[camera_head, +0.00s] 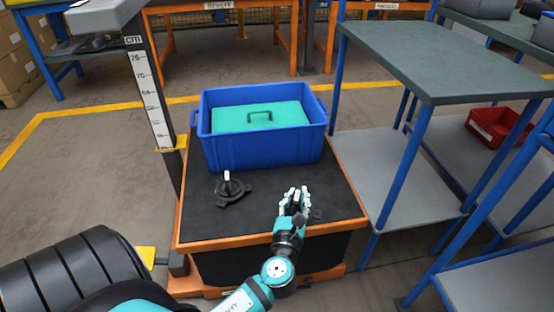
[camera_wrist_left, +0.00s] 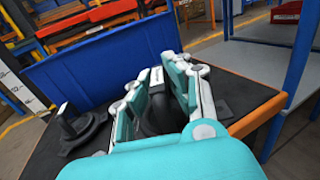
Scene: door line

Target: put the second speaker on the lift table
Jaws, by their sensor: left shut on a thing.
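The lift table (camera_head: 196,222) has a black top with an orange rim. One black speaker (camera_head: 232,188) stands on it at the left, a flat base with a short upright part; it also shows in the left wrist view (camera_wrist_left: 78,130). My left gripper (camera_head: 294,195) is over the table's front right part, shut on a second black speaker (camera_wrist_left: 157,112). The fingers hide most of this speaker, and its dark base shows beside the hand. I cannot tell whether it touches the table top. My right gripper is not in view.
A blue crate (camera_head: 262,150) with a teal handled case (camera_head: 261,117) inside stands at the table's back. A post with a cm scale (camera_head: 147,85) rises at the left. A blue-legged shelf bench (camera_head: 440,62) stands close at the right, with a red bin (camera_head: 498,127).

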